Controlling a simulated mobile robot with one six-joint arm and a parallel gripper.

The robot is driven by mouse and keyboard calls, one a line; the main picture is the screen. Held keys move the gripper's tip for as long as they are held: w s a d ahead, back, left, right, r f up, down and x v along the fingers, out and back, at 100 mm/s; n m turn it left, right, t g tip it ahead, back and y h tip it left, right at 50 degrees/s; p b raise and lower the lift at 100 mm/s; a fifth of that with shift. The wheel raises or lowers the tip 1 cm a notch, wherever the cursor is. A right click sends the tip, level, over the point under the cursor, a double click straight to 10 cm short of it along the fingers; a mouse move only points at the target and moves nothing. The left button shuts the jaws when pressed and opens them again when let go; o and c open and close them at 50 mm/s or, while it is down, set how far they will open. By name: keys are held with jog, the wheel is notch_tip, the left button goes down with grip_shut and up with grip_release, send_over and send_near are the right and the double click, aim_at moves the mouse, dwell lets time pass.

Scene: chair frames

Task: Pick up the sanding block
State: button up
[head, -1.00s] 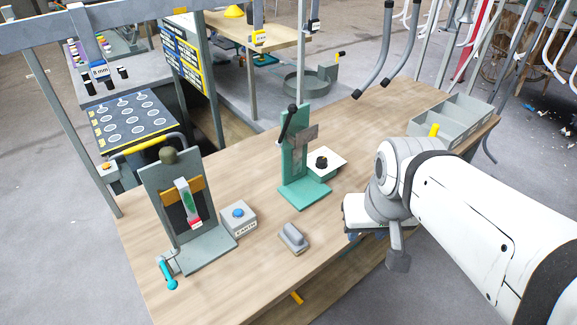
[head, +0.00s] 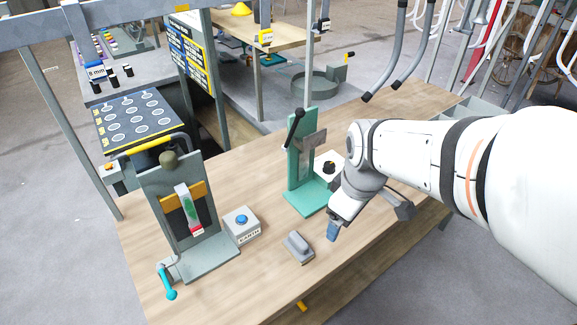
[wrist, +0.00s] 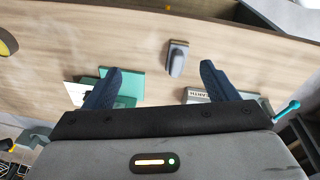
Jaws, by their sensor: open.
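The sanding block (head: 298,246) is a small grey block with a raised rounded grip. It lies on the wooden bench (head: 255,290) near its front edge. In the wrist view the sanding block (wrist: 178,59) lies beyond my fingertips, between their lines and a little right of centre. My gripper (head: 332,232) is to the right of the block in the head view, apart from it and above the bench. In the wrist view my gripper (wrist: 160,78) has its two dark blue fingers spread wide with nothing between them.
A green press (head: 303,165) stands behind the block. A grey fixture (head: 178,215) with a turquoise handle and a box with a blue button (head: 242,225) stand to the left. The bench around the block is clear.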

jog(key=o, duration=0.4)
jog(key=w+a+f+n, duration=0.1)
jog(key=f+n, duration=0.1)
jog(key=w+a+f+n, duration=0.1)
jog(key=a+n, duration=0.1)
jog(key=n, duration=0.1)
jog(key=w+a+f+n+g, duration=0.1)
jog(key=w+f+n, duration=0.1)
jog(key=n, duration=0.1)
jog(key=shift+a+f+b, duration=0.15)
jog(key=shift+f+b, duration=0.2)
jog(key=n+g, duration=0.1)
jog(key=n, duration=0.6)
send_over(299, 238)
jog(key=f, duration=0.6)
jog(key=shift+s, duration=0.25)
jog(key=shift+f+n, duration=0.3)
jog(key=shift+w+f, duration=0.2)
jog(key=shift+f, duration=3.45)
